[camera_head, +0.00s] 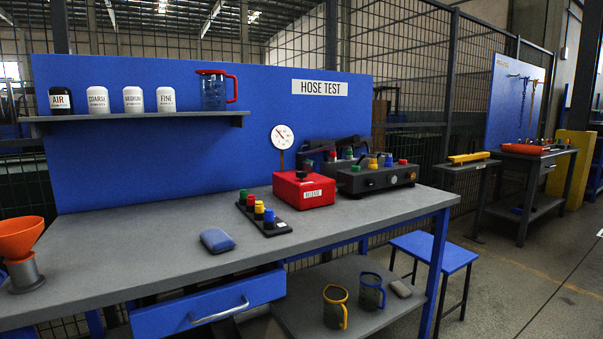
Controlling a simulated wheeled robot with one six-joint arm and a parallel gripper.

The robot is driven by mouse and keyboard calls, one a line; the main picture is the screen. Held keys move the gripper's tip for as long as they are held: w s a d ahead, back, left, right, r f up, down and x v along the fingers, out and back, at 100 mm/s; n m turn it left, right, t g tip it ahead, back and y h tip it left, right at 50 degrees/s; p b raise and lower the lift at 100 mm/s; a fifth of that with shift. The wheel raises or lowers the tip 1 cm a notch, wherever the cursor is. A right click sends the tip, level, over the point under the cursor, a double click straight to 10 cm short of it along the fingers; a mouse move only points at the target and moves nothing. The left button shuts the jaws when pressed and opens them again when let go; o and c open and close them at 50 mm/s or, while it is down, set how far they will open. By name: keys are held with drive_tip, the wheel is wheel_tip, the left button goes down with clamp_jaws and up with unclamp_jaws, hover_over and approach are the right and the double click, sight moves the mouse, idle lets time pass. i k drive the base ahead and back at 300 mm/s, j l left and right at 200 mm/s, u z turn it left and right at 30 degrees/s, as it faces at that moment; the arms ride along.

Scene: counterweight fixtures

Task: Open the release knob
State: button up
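A red box (318,188) with a white "RELEASE" label on its front stands on the grey workbench, right of the picture's middle. A small dark knob (302,175) sits on top of it. At this size I cannot tell which way the knob is turned. A round white gauge (282,137) on a stem rises just behind the box. My gripper is not in view.
A rack of coloured caps (264,218) stands just left of the box, and a dark fixture with knobs (376,178) to its right. A blue pad (217,240) and an orange funnel (21,238) are on the bench (130,250). A blue stool (438,252) stands at the right.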

sight(300, 175)
drive_tip(key=i+l, duration=0.2)
drive_tip(key=i, duration=0.55)
drive_tip(key=i+l+z, duration=0.1)
drive_tip(key=i, duration=0.65)
drive_tip(key=i+l, duration=0.25)
drive_tip(key=i, duration=0.5)
